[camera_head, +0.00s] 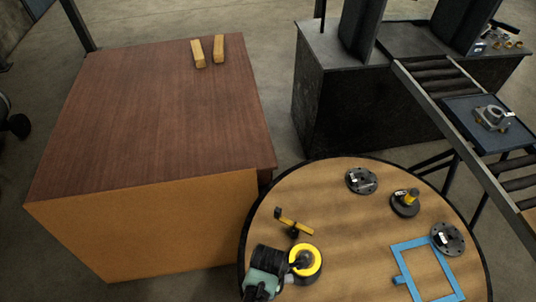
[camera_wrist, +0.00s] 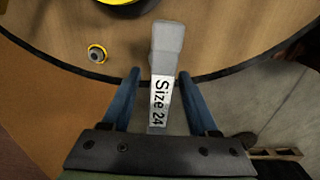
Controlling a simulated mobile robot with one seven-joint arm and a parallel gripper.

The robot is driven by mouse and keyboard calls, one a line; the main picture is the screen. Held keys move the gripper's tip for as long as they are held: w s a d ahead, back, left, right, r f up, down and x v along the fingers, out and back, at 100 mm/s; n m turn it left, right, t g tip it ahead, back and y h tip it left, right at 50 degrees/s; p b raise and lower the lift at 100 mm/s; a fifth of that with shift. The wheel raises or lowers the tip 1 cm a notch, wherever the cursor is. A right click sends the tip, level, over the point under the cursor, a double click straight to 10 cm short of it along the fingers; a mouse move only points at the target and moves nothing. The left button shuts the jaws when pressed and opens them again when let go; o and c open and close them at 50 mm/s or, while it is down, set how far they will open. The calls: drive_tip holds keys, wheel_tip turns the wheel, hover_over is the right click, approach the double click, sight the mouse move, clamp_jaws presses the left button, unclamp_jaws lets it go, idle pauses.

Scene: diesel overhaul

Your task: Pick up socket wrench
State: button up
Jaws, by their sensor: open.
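The socket wrench (camera_wrist: 167,45) appears in the wrist view as a grey, upright-looking tool with a white label reading "Size 24". My gripper (camera_wrist: 160,76) is open, with one blue finger on each side of the wrench and a visible gap on both sides. The wrench's lower end is hidden behind the dark gripper body. The frames do not clearly show whether it rests on the table or stands above it. I cannot pick the wrench out with certainty in the head view.
The round table (camera_head: 345,225) holds a yellow ring-shaped part (camera_head: 305,262), a yellow-handled tool (camera_head: 293,222), dark flanges (camera_head: 361,180) and a blue frame (camera_head: 400,247). A small yellow-rimmed part (camera_wrist: 97,53) lies left of the wrench. A brown workbench (camera_head: 160,120) stands at left.

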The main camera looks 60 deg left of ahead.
drive_tip(key=shift+c, duration=0.3)
clamp_jaws()
drive_tip(key=shift+r, duration=0.1)
idle(1.0)
